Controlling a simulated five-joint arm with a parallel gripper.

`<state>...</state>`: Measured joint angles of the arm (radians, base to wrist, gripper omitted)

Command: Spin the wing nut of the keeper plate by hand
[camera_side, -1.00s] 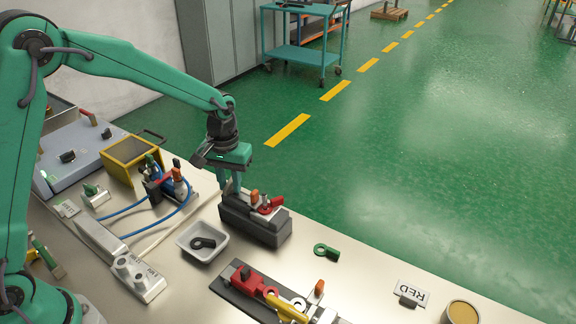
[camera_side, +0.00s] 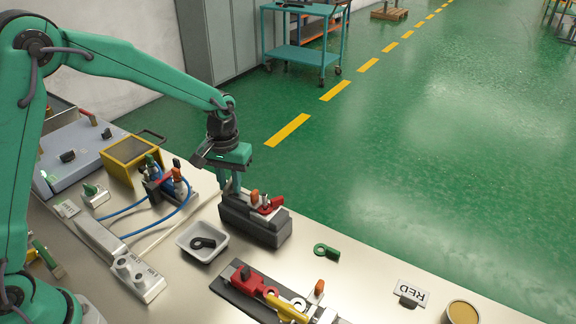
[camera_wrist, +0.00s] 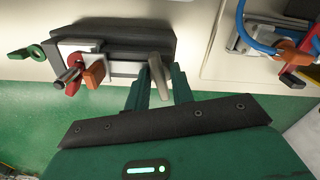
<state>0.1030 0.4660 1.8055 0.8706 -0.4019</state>
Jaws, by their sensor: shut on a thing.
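The dark block (camera_side: 256,221) stands on the bench below my gripper (camera_side: 231,186). It shows in the wrist view (camera_wrist: 115,27) with a silver plate (camera_wrist: 122,68) along its side. A greyish-tan lever-like piece, which looks like the wing nut (camera_wrist: 157,66), stands at one end of that plate. My gripper (camera_wrist: 161,88) is shut on it, with a green finger on either side. In the side view the fingers hide the nut. A red part (camera_side: 270,206) and an orange knob (camera_side: 255,196) sit at the block's other end.
A white tray (camera_side: 183,241) with a black tag is in front of the block. A red and yellow clamp fixture (camera_side: 258,290) lies nearer. A green ring tag (camera_side: 327,251) lies to the right. Blue hoses (camera_side: 128,207) run at left. The bench is clear around the green tag.

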